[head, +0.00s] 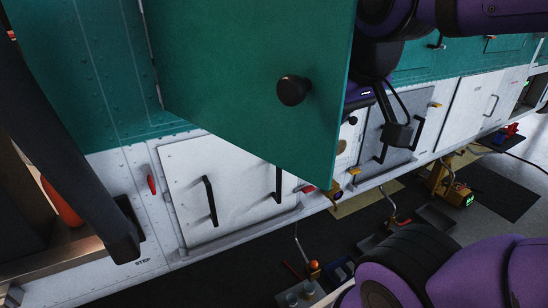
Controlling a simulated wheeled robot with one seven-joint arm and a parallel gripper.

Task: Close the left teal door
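The teal door (240,85) hangs open, swung out from the helicopter's side toward me, and fills the upper middle of the head view. A round black knob (293,90) sits on its face near the lower right part. My purple arm reaches in from the top right and passes behind the door's right edge. Part of my wrist (360,97) shows just past that edge, with a black box on a bracket beside it. The fingers are hidden behind the door, so I cannot tell whether they touch it.
A white panel with black handles (225,190) lies below the door. A grey panel (390,128) is to its right. An open compartment with an orange object (62,203) is at left. Equipment (450,185) stands on the floor at right, with some bare floor around it.

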